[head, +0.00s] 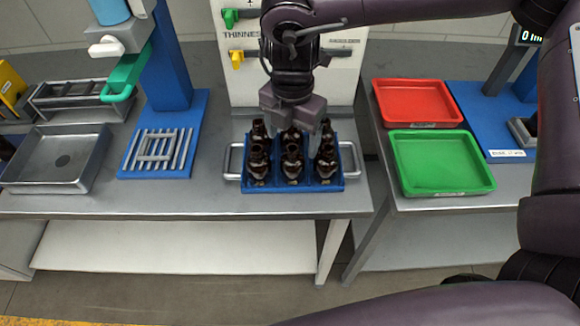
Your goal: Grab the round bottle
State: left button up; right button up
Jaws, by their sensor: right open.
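Several dark amber round bottles (292,163) stand upright in a blue crate (252,186) with grey side handles, on the metal table. My right gripper (297,125) points down over the back of the crate, close above the rear bottles. It is open, and I see no bottle held in it. The gripper partly hides the rear bottles, and whether its fingers touch a bottle cannot be told. My left gripper is not in view.
A red tray (375,95) and a green tray (400,165) lie on the right table, past a gap. A blue stand with a slatted base (128,172) and a metal basin (88,160) are on the left. A white panel (348,75) rises behind the crate. Bare tabletop lies left of the crate.

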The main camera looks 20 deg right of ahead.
aim_at(294, 164)
jog(key=shift+s+a+f, duration=0.1)
jog(key=shift+f, duration=0.6)
jog(key=f+p, duration=0.2)
jog(key=f, duration=0.4)
jog(key=shift+s+f, duration=0.1)
jog(key=shift+s, duration=0.1)
jog(key=shift+f, duration=0.3)
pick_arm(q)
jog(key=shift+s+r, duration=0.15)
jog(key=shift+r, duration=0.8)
pick_arm(e)
jog(key=c, duration=1.1)
